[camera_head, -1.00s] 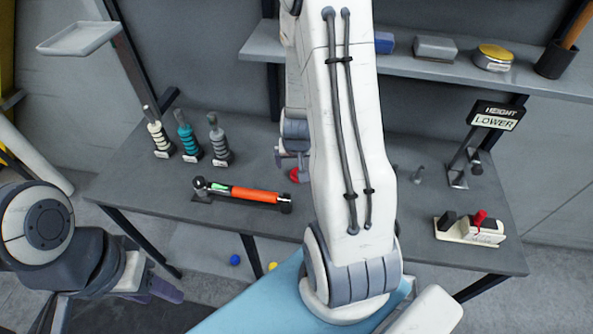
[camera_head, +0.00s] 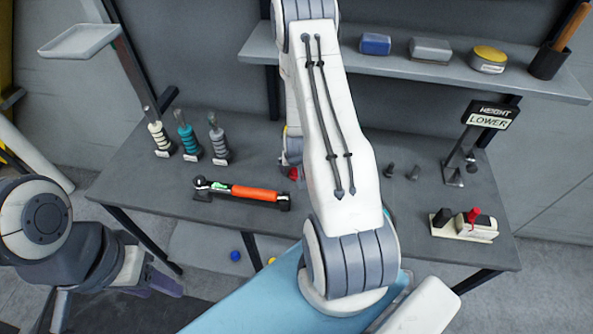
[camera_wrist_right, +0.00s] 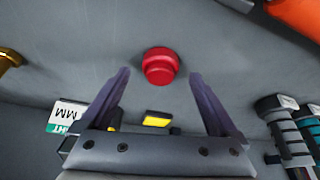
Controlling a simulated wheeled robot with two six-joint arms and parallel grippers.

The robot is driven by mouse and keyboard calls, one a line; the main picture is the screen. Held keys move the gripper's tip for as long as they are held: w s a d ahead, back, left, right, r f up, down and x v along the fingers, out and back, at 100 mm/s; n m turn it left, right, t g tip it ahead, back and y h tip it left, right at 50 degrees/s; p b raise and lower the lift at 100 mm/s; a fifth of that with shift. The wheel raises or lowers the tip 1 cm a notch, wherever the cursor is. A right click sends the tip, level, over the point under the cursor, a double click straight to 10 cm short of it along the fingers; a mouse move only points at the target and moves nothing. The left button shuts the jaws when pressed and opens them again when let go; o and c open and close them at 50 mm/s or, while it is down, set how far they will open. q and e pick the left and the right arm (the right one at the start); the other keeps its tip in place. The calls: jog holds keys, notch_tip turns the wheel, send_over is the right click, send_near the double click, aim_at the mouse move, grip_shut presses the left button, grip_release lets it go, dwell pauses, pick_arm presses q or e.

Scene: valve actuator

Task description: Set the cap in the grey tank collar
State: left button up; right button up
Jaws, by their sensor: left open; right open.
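A small red cap (camera_wrist_right: 160,66) stands on the grey bench; it also shows in the head view (camera_head: 294,173), partly hidden by my right arm. My right gripper (camera_wrist_right: 159,74) is open, its two purple fingers on either side of the cap with gaps, not gripping it. Whether they are at cap height is unclear. At the left of the bench stand a cream, a teal and a grey banded cylinder (camera_head: 218,143); the grey one may be the grey tank, but I cannot make out a collar opening. My left gripper (camera_head: 158,288) is open, empty, in front of the bench.
An orange-handled tool (camera_head: 250,194) lies near the bench's front edge. A switch box with a red lever (camera_head: 470,224) and a HEIGHT LOWER sign (camera_head: 490,117) are at right. A shelf (camera_head: 440,72) with several items hangs behind. The bench between tool and switch box is partly behind my arm.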

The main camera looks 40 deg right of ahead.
jog(key=shift+w+d+f, duration=0.1)
jog(key=shift+f, duration=0.2)
jog(key=shift+r, duration=0.1)
grip_shut()
